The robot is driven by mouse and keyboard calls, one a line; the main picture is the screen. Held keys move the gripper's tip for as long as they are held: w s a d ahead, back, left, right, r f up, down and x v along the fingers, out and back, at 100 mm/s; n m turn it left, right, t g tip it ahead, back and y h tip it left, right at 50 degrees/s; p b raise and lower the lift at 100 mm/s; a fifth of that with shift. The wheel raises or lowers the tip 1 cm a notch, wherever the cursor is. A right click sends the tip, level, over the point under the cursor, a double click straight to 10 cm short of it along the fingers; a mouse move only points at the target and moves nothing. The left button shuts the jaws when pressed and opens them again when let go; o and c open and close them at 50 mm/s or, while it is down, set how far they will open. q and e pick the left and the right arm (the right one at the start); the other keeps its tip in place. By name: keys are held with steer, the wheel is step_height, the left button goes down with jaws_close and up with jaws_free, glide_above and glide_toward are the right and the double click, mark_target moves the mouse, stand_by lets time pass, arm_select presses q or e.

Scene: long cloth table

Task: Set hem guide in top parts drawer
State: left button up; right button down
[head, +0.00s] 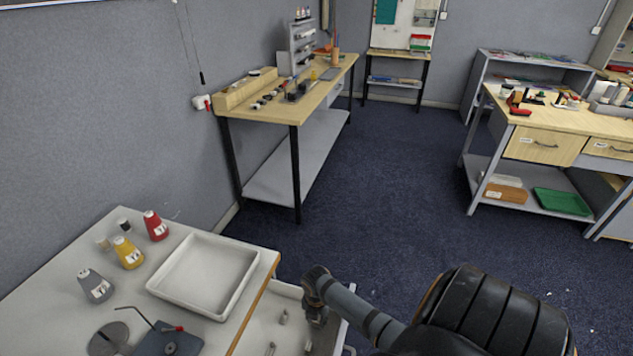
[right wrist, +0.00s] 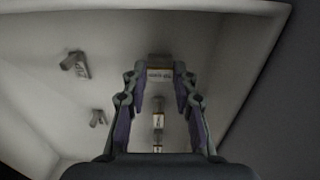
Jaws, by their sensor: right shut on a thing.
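The open top parts drawer (head: 258,324) sticks out from under the front edge of the white table, and its pale inside fills much of the right wrist view (right wrist: 100,30). My right gripper (head: 316,318) points down over the drawer. My left gripper is not in view.
Small grey metal parts (right wrist: 76,65) (right wrist: 98,117) lie in the drawer. Open floor lies beyond.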

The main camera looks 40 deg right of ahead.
steer(key=c, duration=1.1)
jaws_free()
steer(key=shift+f, duration=0.1)
steer(key=shift+o, duration=0.2)
steer(key=shift+r, duration=0.45)
step_height(320, 180, up, 12)
steer(key=p, duration=0.1)
steer(key=shift+f, duration=0.25)
